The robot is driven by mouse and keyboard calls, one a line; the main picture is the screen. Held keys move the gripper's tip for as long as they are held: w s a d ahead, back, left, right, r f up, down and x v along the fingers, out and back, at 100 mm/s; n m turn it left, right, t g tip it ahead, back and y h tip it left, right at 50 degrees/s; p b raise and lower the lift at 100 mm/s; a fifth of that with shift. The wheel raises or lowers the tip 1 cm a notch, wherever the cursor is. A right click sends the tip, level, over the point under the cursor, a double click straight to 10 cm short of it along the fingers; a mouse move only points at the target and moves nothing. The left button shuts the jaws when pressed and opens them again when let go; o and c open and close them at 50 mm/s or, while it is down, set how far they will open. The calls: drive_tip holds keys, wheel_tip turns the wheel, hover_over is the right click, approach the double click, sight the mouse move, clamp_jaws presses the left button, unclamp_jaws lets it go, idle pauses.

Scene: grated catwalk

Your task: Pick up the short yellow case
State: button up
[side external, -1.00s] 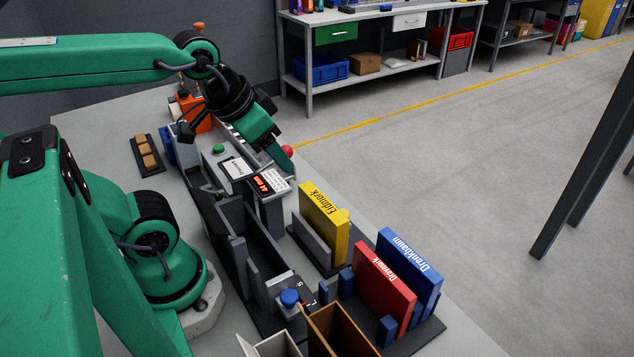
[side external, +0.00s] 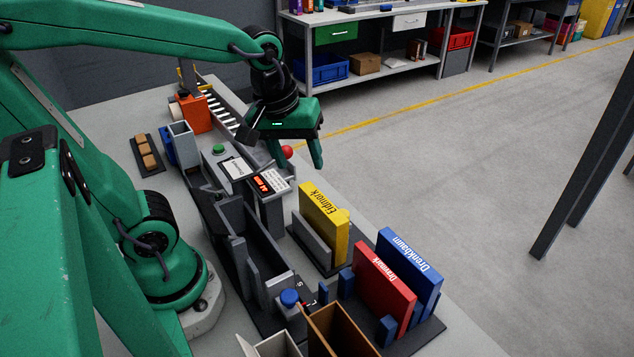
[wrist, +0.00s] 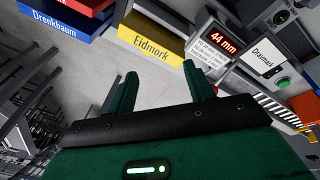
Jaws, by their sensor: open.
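The yellow case (side external: 328,232), lettered "Eidmork", stands upright on its edge in a dark holder behind a low grey plate. It also shows at the top of the wrist view (wrist: 152,36). My gripper (side external: 298,163) is above and behind the case in the side view, its two green fingers pointing down, spread apart with nothing between them. In the wrist view the open fingers (wrist: 160,75) show bare floor between them, with the case beyond the fingertips and not touching them.
A red case (side external: 384,277) and a taller blue case (side external: 412,265) stand in a rack nearer the camera. A grey console with a red-lit display (side external: 270,181), reading "44 mm" in the wrist view, is beside the yellow case. An open brown box (side external: 345,330) is at the front.

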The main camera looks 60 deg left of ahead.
sight(322, 201)
drive_tip(key=w+f+n, duration=0.1)
drive_tip(key=n, duration=0.1)
drive_tip(key=w+f+n+g, duration=0.1)
drive_tip(key=n, duration=0.2)
drive_tip(key=w+d+f+n+g, duration=0.1)
drive_tip(key=f+n, duration=0.1)
drive_tip(key=shift+w+n, duration=0.3)
drive_tip(key=shift+w, duration=0.05)
drive_tip(key=shift+w+d+f+n+g, duration=0.1)
drive_tip(key=shift+w+f+n+g, duration=0.4)
drive_tip(key=shift+n, duration=0.5)
drive_tip(key=shift+s+f, duration=0.1)
drive_tip(key=shift+f, duration=0.05)
drive_tip(key=shift+f, duration=1.2)
drive_tip(key=shift+f, duration=0.1)
drive_tip(key=shift+f, duration=2.5)
clamp_jaws()
